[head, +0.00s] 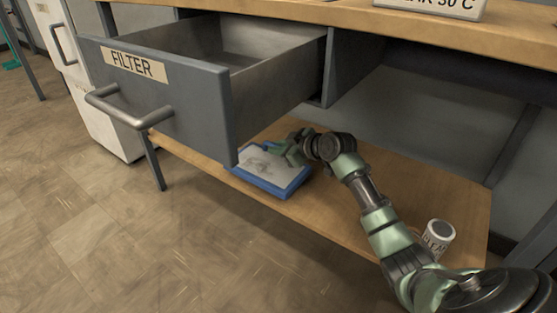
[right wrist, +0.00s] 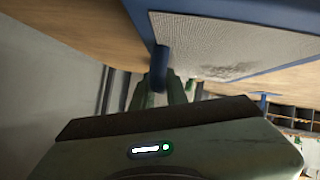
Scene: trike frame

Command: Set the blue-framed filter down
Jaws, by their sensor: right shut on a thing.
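The blue-framed filter (head: 268,172) has a pale, grey-smudged panel inside a blue rim. In the head view it is at the lower wooden shelf, below the open drawer, whose front corner hides part of it. My right gripper (head: 283,151) is at the filter's far right side. In the right wrist view my right gripper (right wrist: 163,88) is shut on a blue tab of the filter (right wrist: 230,45). I cannot tell whether the filter rests on the shelf or is held just above it. My left gripper is not in view.
The grey drawer labelled FILTER (head: 170,90) stands open and empty-looking above the shelf. A white labelled can (head: 438,238) stands on the lower shelf (head: 440,190) near its right end, beside my right arm. The shelf's middle right is clear. A sign stands on the worktop (head: 330,12).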

